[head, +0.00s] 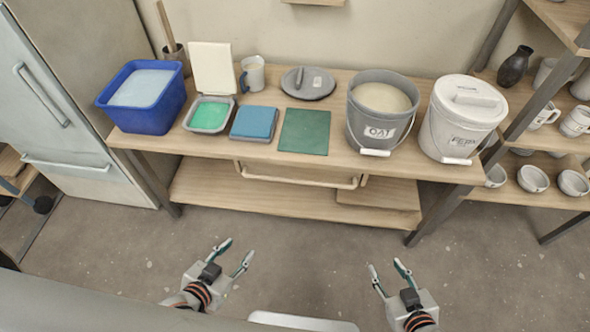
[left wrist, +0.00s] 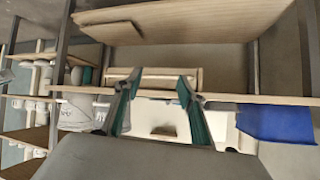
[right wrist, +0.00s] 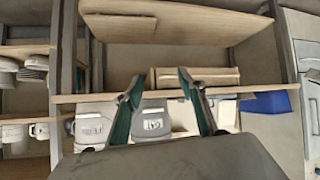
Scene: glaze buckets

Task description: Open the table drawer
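The table drawer (head: 290,174) hangs under the middle of the wooden table's top (head: 340,150), with a pale bar handle (head: 300,183) along its front. It looks shut or nearly so; I cannot tell exactly. My left gripper (head: 234,254) is open and empty, in front of the table and apart from it. My right gripper (head: 387,274) is open and empty, to the right and also apart from the table. The drawer also shows upside down between or behind the fingers in the left wrist view (left wrist: 160,78) and the right wrist view (right wrist: 195,77).
On the table stand a blue tub (head: 150,112), a grey bucket (head: 365,128), a white lidded bucket (head: 445,130), trays and a green tile (head: 304,132). A lower shelf (head: 240,195) lies beneath. A fridge (head: 50,120) is left, pottery shelves right. The floor in front is clear.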

